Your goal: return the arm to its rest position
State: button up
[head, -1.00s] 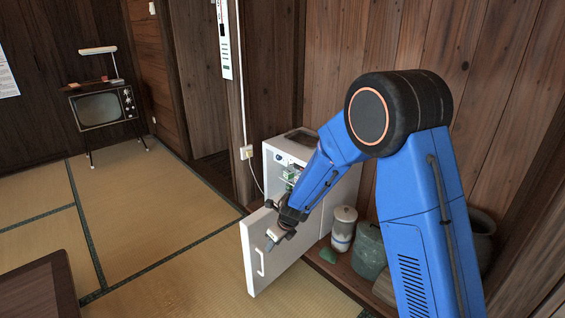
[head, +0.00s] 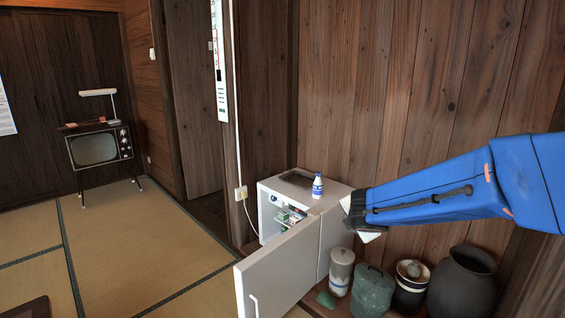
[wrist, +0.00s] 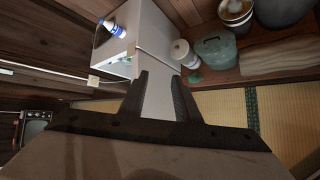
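My blue arm reaches in from the right in the head view. My gripper (head: 360,216) is at its left end, in the air right of the small white fridge (head: 335,200). In the wrist view the two dark fingers of my gripper (wrist: 160,82) stand apart with nothing between them. The white fridge door (head: 285,268) hangs open toward the front. A white bottle with a blue cap and label (head: 317,187) stands upright on the fridge top; it also shows in the wrist view (wrist: 115,28).
Right of the fridge stand a pale canister (head: 341,270), a green lidded tub (head: 373,290), a dark jar with a pale lid (head: 411,285) and a large dark pot (head: 463,285). The wooden wall is behind. Tatami floor (head: 125,250) at left is clear before the television (head: 93,149).

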jog(key=s+d+r+m+g+h, duration=0.1)
jog(key=s+d+r+m, duration=0.1)
jog(key=s+d+m, duration=0.55)
jog(key=s+d+r+m+g+h, duration=0.15)
jog(key=s+d+m, duration=0.3)
jog(key=s, duration=0.55)
jog(key=s+a+f+m+g+y, duration=0.1)
jog(key=s+a+f+m+y, duration=0.1)
jog(key=s+m, duration=0.3)
jog(key=s+a+f+m+g+y, duration=0.1)
jog(key=s+m, duration=0.4)
jog(key=s, duration=0.9)
jog(key=shift+a+f+m+g+y, duration=0.35)
jog(key=shift+a+m+g+y, duration=0.1)
jog(key=shift+a, duration=0.55)
